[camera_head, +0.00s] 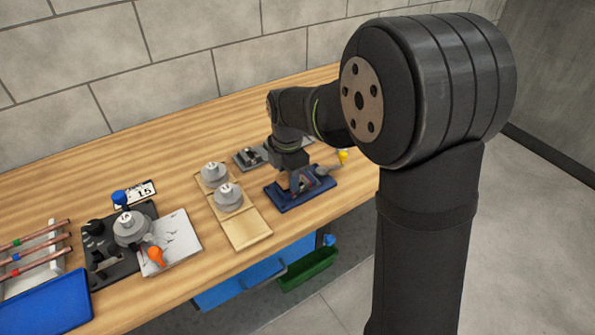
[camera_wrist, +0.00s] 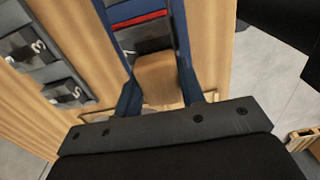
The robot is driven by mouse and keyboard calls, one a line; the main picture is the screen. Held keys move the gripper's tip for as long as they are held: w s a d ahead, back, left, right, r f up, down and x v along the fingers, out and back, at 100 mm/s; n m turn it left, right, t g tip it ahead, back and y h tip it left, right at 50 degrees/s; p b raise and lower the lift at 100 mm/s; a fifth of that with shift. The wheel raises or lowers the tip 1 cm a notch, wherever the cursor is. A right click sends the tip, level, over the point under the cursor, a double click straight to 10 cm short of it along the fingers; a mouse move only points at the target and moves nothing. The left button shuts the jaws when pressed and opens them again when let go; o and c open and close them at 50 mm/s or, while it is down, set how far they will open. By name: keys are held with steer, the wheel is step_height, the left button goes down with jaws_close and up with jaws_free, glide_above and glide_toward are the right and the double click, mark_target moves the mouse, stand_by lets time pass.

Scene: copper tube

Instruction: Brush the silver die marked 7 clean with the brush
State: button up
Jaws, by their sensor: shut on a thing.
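Two silver round dies, a back one (camera_head: 214,172) and a front one (camera_head: 228,196), sit on wooden squares in the middle of the bench in the head view. A third silver die (camera_head: 130,228) is on the black bending tool at left. I cannot read which is marked 7. My gripper (camera_head: 297,186) is low over a dark blue holder (camera_head: 313,196), right of the dies. In the wrist view my gripper (camera_wrist: 160,85) is shut on a wooden block (camera_wrist: 155,75), seemingly the brush's handle. The bristles are hidden.
The front wooden square (camera_head: 246,230) is empty. A dark grey tray (camera_head: 247,158) with numbered pieces lies behind the holder. A yellow-topped thing (camera_head: 343,156) stands to its right. Copper tubes (camera_head: 38,250), a blue tray (camera_head: 45,305) and a 15 card (camera_head: 143,191) are at left.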

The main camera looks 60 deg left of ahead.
mark_target(307, 178)
steer(key=shift+w, duration=2.75)
steer(key=shift+w+r, duration=0.15)
steer(key=shift+r, duration=0.05)
step_height(307, 178, up, 8)
steer(key=shift+f, duration=0.1)
